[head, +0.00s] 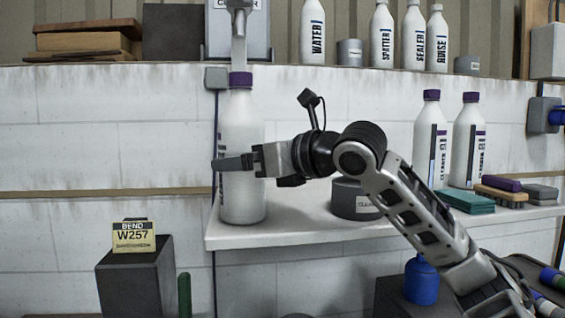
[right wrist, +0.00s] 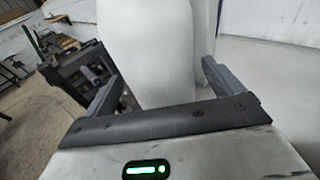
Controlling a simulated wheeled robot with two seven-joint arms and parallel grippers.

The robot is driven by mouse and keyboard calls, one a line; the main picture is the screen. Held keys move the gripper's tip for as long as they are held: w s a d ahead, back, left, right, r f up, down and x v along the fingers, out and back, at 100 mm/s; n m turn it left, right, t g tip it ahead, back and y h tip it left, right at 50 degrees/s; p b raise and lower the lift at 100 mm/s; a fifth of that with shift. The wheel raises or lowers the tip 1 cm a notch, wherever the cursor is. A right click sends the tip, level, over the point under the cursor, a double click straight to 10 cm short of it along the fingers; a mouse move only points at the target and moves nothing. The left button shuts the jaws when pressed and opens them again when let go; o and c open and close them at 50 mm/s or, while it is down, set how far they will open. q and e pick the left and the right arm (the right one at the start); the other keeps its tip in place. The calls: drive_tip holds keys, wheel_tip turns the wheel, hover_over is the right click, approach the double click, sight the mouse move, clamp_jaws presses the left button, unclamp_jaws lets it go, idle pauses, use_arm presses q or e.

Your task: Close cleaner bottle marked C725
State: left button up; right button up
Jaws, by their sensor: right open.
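A white bottle (head: 243,122) with a purple cap (head: 241,79) stands upright near the left end of the white shelf (head: 290,232). Its label is mostly hidden and no C725 mark is readable. My right gripper (head: 235,163) is at its mid-height, open, one dark finger crossing the bottle's front. In the right wrist view, the fingers (right wrist: 160,88) lie either side of the white bottle body (right wrist: 155,35); contact cannot be told. Two more white bottles with purple caps, the left one (head: 430,125) and the right one (head: 467,140), stand farther right. My left gripper is not in view.
A dark round tub (head: 355,200) sits on the shelf, right of the bottle. Sponges and pads (head: 467,202) lie at the right. Labelled bottles (head: 382,35) stand on the upper ledge.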

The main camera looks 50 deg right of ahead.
use_arm(q)
drive_tip(key=b, duration=0.1)
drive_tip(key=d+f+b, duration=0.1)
drive_tip(key=b, duration=0.1)
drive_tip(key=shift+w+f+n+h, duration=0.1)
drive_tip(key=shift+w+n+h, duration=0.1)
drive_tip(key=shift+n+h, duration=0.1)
use_arm(e)
drive_tip(key=s+r, duration=0.1)
drive_tip(key=s, duration=0.9)
drive_tip(key=shift+s+d+r, duration=0.15)
drive_tip(key=shift+d+r, duration=0.1)
drive_tip(key=shift+d, duration=0.2)
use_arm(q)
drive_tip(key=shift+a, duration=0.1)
